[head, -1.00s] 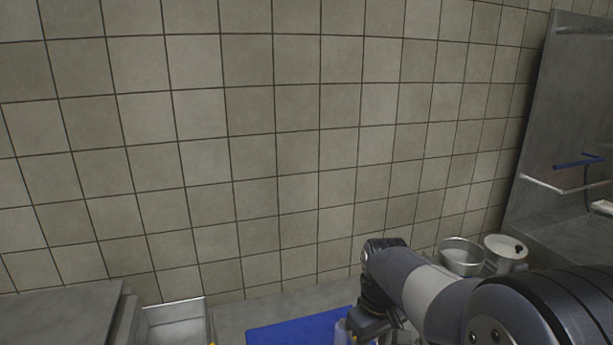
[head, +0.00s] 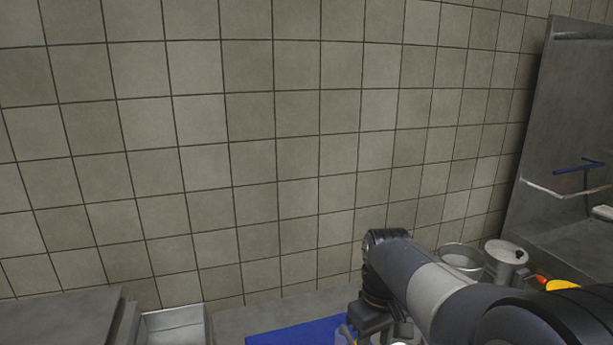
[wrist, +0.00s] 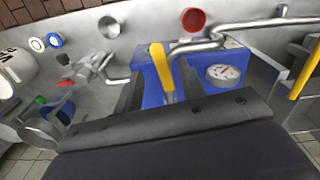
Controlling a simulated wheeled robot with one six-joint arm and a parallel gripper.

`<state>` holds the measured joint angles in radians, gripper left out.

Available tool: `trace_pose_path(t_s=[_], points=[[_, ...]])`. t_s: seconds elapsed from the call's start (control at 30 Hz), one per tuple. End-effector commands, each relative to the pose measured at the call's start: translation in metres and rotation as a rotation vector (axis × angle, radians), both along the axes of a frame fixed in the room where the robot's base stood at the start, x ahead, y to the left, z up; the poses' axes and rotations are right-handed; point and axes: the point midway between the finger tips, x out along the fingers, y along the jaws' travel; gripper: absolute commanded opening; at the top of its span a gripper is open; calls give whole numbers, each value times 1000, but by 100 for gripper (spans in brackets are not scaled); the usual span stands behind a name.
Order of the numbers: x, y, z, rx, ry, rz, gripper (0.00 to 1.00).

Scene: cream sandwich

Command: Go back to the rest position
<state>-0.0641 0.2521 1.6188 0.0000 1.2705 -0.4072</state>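My arm reaches in from the lower right of the head view, and my gripper hangs at the bottom edge, partly cut off. In the wrist view two dark strips that look like the fingers of my gripper (wrist: 160,98) stand apart above the dark wrist body. I see nothing clearly held between them. Beyond them is a blue surface (wrist: 150,98) with a yellow handle (wrist: 160,66) and a round dial gauge (wrist: 222,75). In the head view a blue board (head: 300,334) lies on the counter, beside and partly behind my arm.
A metal tray (head: 174,328) sits at the lower left. A tiled wall (head: 250,150) closes the back. A steel panel (head: 560,130) rises at right.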

Motion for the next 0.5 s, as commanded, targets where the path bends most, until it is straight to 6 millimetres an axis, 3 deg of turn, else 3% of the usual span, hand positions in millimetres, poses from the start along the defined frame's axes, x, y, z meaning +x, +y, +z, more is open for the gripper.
trace_pose_path(t_s=[0.13, 0.5], points=[[-1, 0, -31, 0, 5, 0, 38], [5, -8, -30, 0, 0, 200, 38]])
